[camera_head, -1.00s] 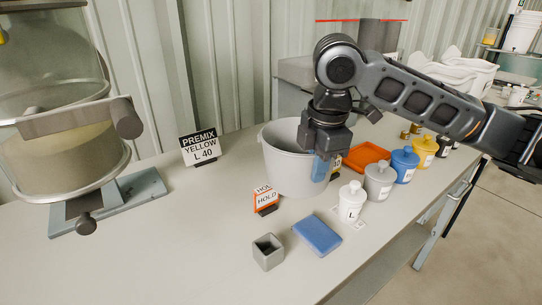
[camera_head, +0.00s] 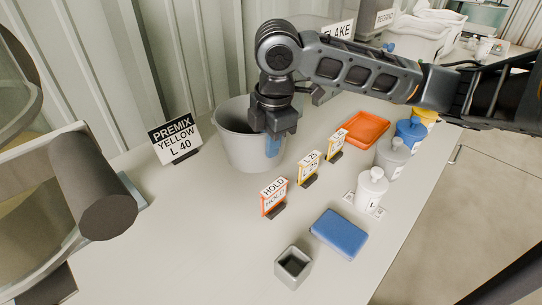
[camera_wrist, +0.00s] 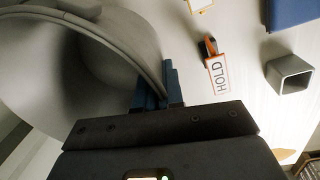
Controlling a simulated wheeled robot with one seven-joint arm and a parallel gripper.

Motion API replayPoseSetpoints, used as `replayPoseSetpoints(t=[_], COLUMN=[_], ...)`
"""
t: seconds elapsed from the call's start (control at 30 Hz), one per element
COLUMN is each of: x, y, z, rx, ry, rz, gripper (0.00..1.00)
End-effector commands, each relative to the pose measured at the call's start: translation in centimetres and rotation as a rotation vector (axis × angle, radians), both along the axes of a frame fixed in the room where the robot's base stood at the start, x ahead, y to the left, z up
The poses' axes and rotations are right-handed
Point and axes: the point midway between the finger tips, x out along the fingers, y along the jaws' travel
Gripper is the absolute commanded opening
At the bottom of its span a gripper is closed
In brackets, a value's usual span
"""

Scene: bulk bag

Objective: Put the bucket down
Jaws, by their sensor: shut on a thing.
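The bucket (camera_head: 236,150) is a plain grey open-topped pail. In the head view it stands upright and looks to be at the table surface, though I cannot tell whether its base touches. My gripper (camera_head: 273,142) points down at the bucket's right side, with its blue fingers shut on the rim. In the wrist view the bucket (camera_wrist: 70,75) fills the left side, and my gripper (camera_wrist: 158,92) has one finger on each side of the rim. The bucket's inside looks empty where it shows. Its far lower side is hidden.
A PREMIX YELLOW sign (camera_head: 174,137) stands left of the bucket. A HOLD sign (camera_head: 273,197) and two yellow-edged signs stand to the right. A blue block (camera_head: 339,233), a grey square cup (camera_head: 293,267), lidded jars (camera_head: 371,188) and an orange tray (camera_head: 363,129) are also on the table (camera_head: 190,225).

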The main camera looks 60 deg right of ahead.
Motion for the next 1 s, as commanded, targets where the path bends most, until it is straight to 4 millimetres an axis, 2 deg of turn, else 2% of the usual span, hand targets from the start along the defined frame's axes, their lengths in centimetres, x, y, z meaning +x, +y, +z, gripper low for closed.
replayPoseSetpoints(t=[0.17, 0.4, 0.77, 0.8, 1.0], x=[0.0, 0.0, 0.0, 0.0, 0.0], y=[0.0, 0.0, 0.0, 0.0, 0.0], z=[-1.2, -4.1, -4.6, -4.4, -4.4], rx=[0.001, 0.001, -0.001, 0.0, 0.0], ry=[-0.001, 0.001, -0.001, 0.0, 0.0], rz=[-0.001, 0.0, 0.0, 0.0, 0.0], gripper=[0.0, 0.0, 0.0, 0.11, 0.3])
